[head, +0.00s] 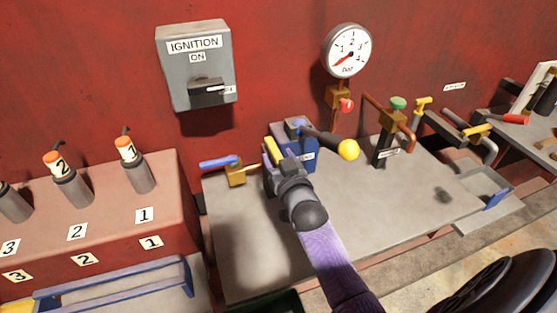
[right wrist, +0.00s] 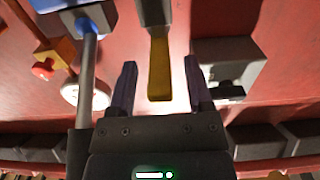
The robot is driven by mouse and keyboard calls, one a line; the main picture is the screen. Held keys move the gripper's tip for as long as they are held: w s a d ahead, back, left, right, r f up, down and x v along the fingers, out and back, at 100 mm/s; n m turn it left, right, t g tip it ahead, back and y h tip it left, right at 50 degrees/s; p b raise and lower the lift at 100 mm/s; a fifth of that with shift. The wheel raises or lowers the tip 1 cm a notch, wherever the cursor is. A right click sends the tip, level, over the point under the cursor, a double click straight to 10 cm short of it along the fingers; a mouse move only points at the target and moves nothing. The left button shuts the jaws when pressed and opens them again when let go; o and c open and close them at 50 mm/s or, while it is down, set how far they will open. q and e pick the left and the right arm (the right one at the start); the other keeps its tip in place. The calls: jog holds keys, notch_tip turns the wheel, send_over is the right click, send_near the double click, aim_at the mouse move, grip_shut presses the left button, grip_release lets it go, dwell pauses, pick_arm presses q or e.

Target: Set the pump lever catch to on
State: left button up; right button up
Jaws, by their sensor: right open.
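The blue pump (head: 297,158) stands on the grey bench, with a dark lever (head: 325,138) ending in a yellow ball (head: 347,149) that points right. A yellow catch (head: 271,151) shows at the pump's left side by my right gripper (head: 274,160). In the right wrist view the yellow catch (right wrist: 159,70) hangs between the two open fingers of my right gripper (right wrist: 160,82), with a gap on both sides. The pump lever's grey rod (right wrist: 88,80) runs left of the fingers there. Any marking for the catch is hidden or too small to read. My left gripper is not in view.
A blue-handled brass valve (head: 235,172) is left of the pump. A gauge (head: 347,50), red-knobbed valve (head: 346,104) and green-knobbed pipe (head: 397,104) are behind and right. The ignition box (head: 194,65) is on the red wall. The bench front (head: 250,250) is clear.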

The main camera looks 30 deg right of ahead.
jog(key=shift+c, duration=0.3)
grip_shut()
dwell(1.1)
